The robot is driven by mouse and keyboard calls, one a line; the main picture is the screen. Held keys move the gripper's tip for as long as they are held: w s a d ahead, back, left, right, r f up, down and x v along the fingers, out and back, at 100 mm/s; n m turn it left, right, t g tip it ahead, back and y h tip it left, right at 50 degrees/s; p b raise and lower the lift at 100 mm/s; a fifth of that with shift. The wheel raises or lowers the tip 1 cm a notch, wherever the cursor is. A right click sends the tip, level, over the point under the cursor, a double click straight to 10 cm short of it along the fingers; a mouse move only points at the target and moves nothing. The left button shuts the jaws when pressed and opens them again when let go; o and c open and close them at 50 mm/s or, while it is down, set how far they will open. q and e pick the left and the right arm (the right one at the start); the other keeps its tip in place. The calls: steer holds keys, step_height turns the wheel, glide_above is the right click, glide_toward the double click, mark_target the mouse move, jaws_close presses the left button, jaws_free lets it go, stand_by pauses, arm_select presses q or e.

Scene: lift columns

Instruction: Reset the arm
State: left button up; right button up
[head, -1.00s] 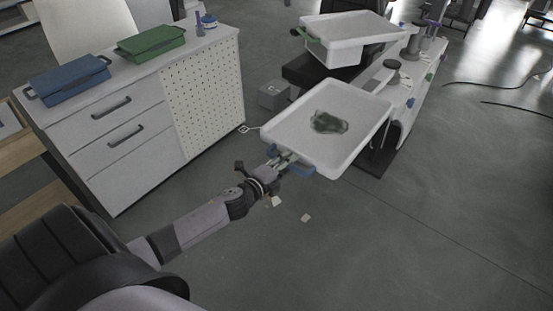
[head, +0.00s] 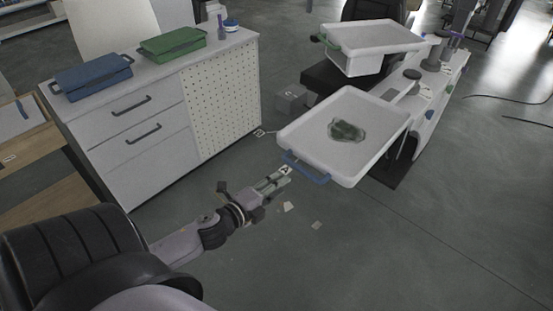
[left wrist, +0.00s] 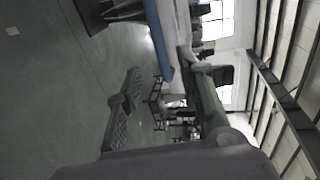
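My left gripper (head: 279,178) is in the middle of the head view, just left of and below the blue handle (head: 306,168) of a white tray (head: 302,121). A gap shows between the fingertips and the handle. In the left wrist view the two fingers of my left gripper (left wrist: 160,97) stand well apart with nothing between them. The blue handle (left wrist: 161,40) also shows there beyond the fingers. My right gripper is in neither view.
A greenish see-through lump (head: 346,131) lies in the white tray. A second white tray (head: 372,35) sits behind. A cabinet at left bears a blue box (head: 93,77) and a green box (head: 172,45). The floor at right is mostly clear.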

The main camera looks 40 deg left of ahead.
arm_select(q)
steer(key=shift+f, duration=0.1)
steer(key=s+a+f+n+g+y+b, duration=0.1)
steer(key=s+f+n+g, duration=0.2)
steer(key=f, duration=0.8)
steer(key=s+f+n+g+y+b, duration=0.1)
steer(key=s+f+n+g, duration=0.3)
steer(key=f, duration=0.6)
steer(key=s+a+f+n+y, duration=0.15)
steer(key=s+f, duration=0.35)
steer(key=f, duration=0.6)
steer(key=s+d+f+n+g+h+b, duration=0.1)
steer(key=s+d+f+n+g, duration=0.2)
steer(key=s+d+f, duration=0.3)
steer(key=s+d+f+n+g+h+b, duration=0.1)
steer(key=s+d+f+n+g, duration=0.3)
steer(key=s+f, duration=0.9)
steer(key=s+d+n, duration=0.1)
steer(key=s+d, duration=0.1)
steer(key=s, duration=0.5)
steer(key=shift+s+d+g, duration=0.25)
steer(key=shift+d+g, duration=0.05)
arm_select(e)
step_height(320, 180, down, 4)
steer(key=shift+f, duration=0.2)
arm_select(q)
steer(key=shift+f, duration=0.1)
